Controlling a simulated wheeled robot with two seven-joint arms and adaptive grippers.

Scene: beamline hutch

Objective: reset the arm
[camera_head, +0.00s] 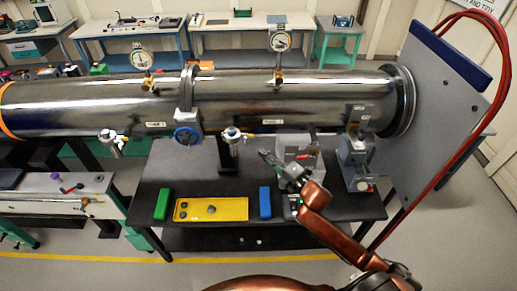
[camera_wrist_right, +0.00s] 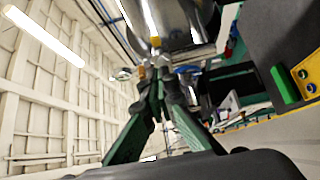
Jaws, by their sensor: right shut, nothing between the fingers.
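My right arm, copper-coloured, comes in from the lower right in the head view. Its gripper (camera_head: 268,157) is raised over the dark bench (camera_head: 154,186), in front of a grey box-shaped device (camera_head: 300,146). In the right wrist view the two green-and-dark fingers of the gripper (camera_wrist_right: 158,84) come together at their tips with nothing between them. The gripper points towards the underside of the shiny steel pipe, apart from the bench top. My left gripper is in neither view.
The large steel pipe (camera_head: 90,103) with gauges crosses behind the bench. On the bench lie a yellow tray (camera_head: 235,218), a green block (camera_head: 162,204) and a blue block (camera_head: 265,202). A grey fixture (camera_head: 357,165) stands right of the arm. Red hoses (camera_head: 500,90) hang at right.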

